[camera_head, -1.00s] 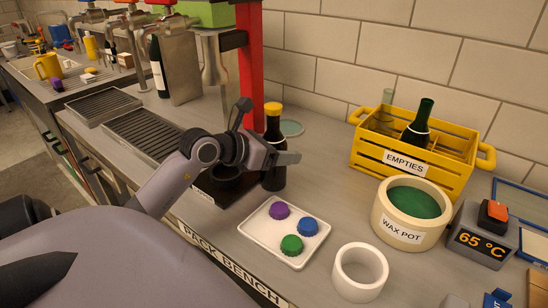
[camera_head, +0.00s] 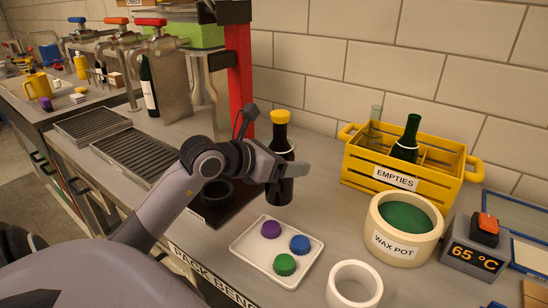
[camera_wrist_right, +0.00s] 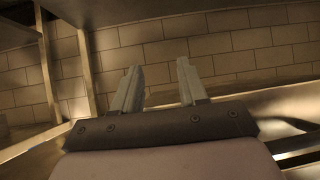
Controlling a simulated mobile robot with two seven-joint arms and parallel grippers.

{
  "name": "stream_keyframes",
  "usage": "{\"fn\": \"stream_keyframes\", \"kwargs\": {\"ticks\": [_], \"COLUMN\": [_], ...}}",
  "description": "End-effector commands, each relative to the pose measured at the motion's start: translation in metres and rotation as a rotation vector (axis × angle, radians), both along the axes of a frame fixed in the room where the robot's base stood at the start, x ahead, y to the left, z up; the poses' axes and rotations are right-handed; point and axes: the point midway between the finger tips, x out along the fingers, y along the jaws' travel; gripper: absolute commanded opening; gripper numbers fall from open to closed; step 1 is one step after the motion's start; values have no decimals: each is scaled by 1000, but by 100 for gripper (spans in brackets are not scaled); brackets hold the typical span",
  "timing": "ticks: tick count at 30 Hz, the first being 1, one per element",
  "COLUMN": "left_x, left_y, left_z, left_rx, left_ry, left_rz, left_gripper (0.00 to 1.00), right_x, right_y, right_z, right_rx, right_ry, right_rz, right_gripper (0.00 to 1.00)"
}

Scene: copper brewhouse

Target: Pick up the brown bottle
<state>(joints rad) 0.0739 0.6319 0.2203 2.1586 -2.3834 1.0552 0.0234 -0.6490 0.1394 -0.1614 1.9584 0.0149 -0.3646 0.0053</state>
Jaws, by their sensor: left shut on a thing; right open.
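The brown bottle (camera_head: 281,145) looks very dark, with a yellow cap, and stands upright in the head view. My left gripper (camera_head: 286,171) is closed around its body from the left; a finger shows across its front and sticks out to the right. The bottle's base (camera_head: 279,198) shows below the gripper. I cannot tell whether it touches the bench or hangs slightly above it. My right gripper (camera_wrist_right: 158,82) is open and empty in the right wrist view, with a tiled wall beyond it.
In front is a white tray (camera_head: 257,272) with purple, blue and green caps. A red post (camera_head: 240,90) rises behind left.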

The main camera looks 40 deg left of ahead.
Motion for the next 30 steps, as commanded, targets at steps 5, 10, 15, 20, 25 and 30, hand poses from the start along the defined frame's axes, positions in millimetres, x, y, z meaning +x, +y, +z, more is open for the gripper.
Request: {"fn": "stream_keyframes", "kwargs": {"ticks": [5, 10, 15, 20, 25, 30], "left_x": [5, 9, 12, 14, 15, 16], "left_y": [-40, -78, -109, -126, -135, -138], "left_z": [3, 4, 3, 1, 2, 3], "left_rx": [-4, -4, -4, -2, -1, -1], "left_ry": [-12, -13, -11, -11, -9, -10], "left_rz": [-4, -4, -1, -2, -1, 1], "left_gripper": [32, 32, 32, 32, 32, 32], "right_x": [0, 1, 1, 1, 2, 3], "right_y": [1, 1, 2, 2, 4, 5], "right_z": [-3, -3, -5, -13, -15, -13], "right_rx": [1, 4, 4, 7, 12, 14], "right_ry": [1, 1, 3, 8, 6, 3], "right_rz": [0, 1, 1, 3, 5, 7], "right_gripper": [43, 43, 43, 43, 43, 43]}}
